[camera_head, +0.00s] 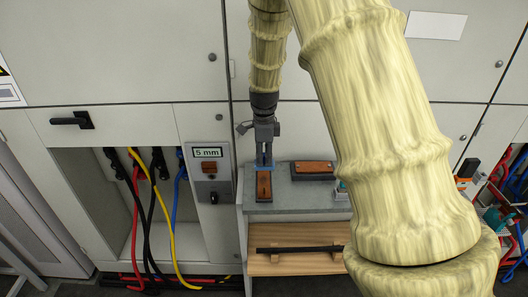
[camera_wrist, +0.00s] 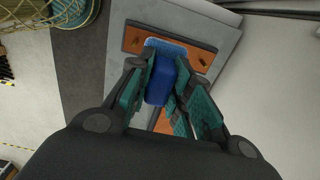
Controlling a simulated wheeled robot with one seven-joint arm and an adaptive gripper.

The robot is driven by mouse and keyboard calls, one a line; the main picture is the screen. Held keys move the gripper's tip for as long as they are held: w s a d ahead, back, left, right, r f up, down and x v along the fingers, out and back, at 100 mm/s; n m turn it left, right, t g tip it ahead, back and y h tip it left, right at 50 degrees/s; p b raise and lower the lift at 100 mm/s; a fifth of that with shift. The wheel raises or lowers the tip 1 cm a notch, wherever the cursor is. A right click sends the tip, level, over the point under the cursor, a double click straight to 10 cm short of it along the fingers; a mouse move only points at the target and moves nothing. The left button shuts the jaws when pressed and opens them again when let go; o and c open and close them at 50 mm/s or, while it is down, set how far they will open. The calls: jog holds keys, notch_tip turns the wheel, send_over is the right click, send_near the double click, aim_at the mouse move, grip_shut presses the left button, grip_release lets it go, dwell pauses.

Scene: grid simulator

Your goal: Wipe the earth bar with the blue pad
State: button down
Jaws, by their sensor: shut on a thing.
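My gripper (camera_head: 264,158) points down over the grey bench and is shut on the blue pad (camera_head: 263,167). In the wrist view, my gripper (camera_wrist: 170,95) has its fingers on either side of the pad's blue block (camera_wrist: 160,80). The pad's lighter edge shows over a copper-coloured bar (camera_wrist: 140,39). In the head view, a copper-coloured bar on a dark base (camera_head: 264,186) lies below the pad. A second such bar (camera_head: 314,167) lies to the right. No label shows which is the earth bar. Contact between pad and bar is hard to tell.
The grey bench (camera_head: 300,200) has a wooden shelf (camera_head: 290,266) below, with a black rod (camera_head: 300,249) on it. A panel marked 5 mm (camera_head: 208,153) and coloured cables (camera_head: 163,215) are at left. Cabinet doors stand behind. My arm hides the bench's right side.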

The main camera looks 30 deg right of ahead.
dwell(0.7)
jog(key=shift+w+d+f+b, duration=0.15)
jog(key=shift+w+f+b, duration=0.15)
jog(key=shift+f, duration=0.7)
jog(key=shift+w+d+f+b, duration=0.2)
jog(key=shift+w+f+b, duration=0.15)
jog(key=shift+f, duration=0.7)
jog(key=shift+w+d+f+b, duration=0.15)
jog(key=shift+w+f+b, duration=0.15)
jog(key=shift+f, duration=0.7)
jog(key=shift+f+b, duration=0.3)
jog(key=shift+f, duration=0.7)
jog(key=shift+w+d+r+p, duration=0.1)
jog(key=shift+w+d+p, duration=0.3)
jog(key=shift+w, duration=0.25)
jog(key=shift+s+a+f, duration=0.1)
jog(key=shift+s+a, duration=0.35)
jog(key=shift+s, duration=0.3)
jog(key=shift+s+a+f, duration=0.1)
jog(key=shift+s+a, duration=0.35)
jog(key=shift+s, duration=0.25)
jog(key=shift+w+d+p, duration=0.45)
jog(key=shift+w+p, duration=0.05)
jog(key=shift+w, duration=0.2)
jog(key=shift+w+d+r, duration=0.1)
